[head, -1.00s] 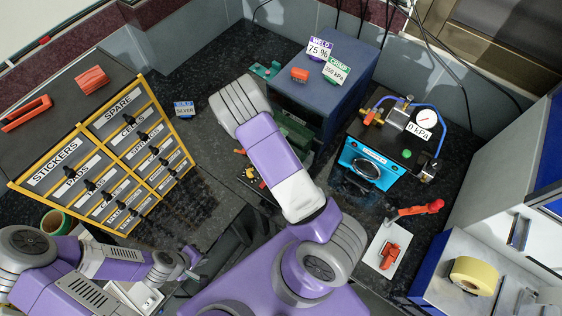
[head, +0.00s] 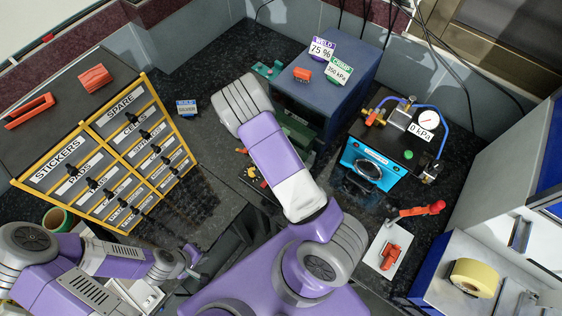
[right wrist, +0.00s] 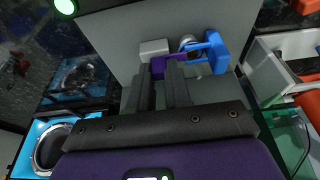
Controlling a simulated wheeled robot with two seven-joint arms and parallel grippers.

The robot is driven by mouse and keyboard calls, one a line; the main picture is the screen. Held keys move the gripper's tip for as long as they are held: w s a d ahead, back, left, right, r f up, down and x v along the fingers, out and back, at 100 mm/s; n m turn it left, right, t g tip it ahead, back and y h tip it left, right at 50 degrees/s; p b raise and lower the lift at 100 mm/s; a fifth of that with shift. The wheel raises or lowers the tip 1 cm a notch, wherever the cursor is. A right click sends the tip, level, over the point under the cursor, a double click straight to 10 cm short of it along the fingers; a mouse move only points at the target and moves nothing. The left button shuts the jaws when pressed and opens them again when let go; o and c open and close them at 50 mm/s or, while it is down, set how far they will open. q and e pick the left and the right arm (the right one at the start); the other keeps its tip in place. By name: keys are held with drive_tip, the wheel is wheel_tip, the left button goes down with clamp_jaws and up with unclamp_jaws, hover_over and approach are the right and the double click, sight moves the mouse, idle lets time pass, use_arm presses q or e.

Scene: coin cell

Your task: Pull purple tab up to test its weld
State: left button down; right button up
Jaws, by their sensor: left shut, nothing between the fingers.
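The purple tab (right wrist: 158,70) shows in the right wrist view, beside a blue piece (right wrist: 215,52) and a light grey block (right wrist: 154,48). My right gripper (right wrist: 160,72) has its two dark fingers at the tab, with purple showing between and just beyond the tips. I cannot tell whether they press on it. In the head view my right arm hides this gripper and the tab. My left gripper (head: 190,262) is shut and empty at the lower left, below the drawer cabinet and away from the tab.
The blue weld box (head: 325,85) stands behind my right arm. The pressure unit (head: 395,145), with a gauge reading 0 kPa, is right of it. The drawer cabinet (head: 106,104) is at left. A white plate with a red part (head: 390,256) lies at right. Dark bench (head: 215,75) is clear at the back.

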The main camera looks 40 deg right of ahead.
drive_tip(key=o, duration=0.9)
drive_tip(key=shift+r, duration=0.1)
drive_tip(key=p+v, duration=0.1)
drive_tip(key=v, duration=0.6)
drive_tip(key=shift+a+r, duration=0.1)
drive_tip(key=shift+r, duration=0.1)
drive_tip(key=shift+s, duration=0.1)
